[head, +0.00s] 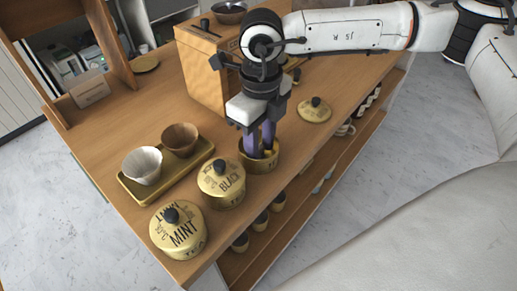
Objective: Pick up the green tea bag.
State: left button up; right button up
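My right gripper (260,147) points down into an open gold tea canister (262,166) at the cart's right edge. Its two purple fingers reach below the canister's rim, and the tips are partly hidden by the wall. I cannot tell whether they are apart or closed on something. No green tea bag can be made out; the canister's inside is mostly hidden. The canister's label is too small and covered to read in full. A gold lid with a black knob (314,110) lies on the cart top behind it. My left gripper is not in view.
A lidded BLACK tea canister (222,187) stands close in front, and a lidded MINT canister (178,233) is nearer. A gold tray (141,198) with two cups is at the left. A wooden box (201,77) stands behind the gripper. Lower shelves hold several small items.

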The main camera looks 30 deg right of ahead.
jog(key=c, duration=0.8)
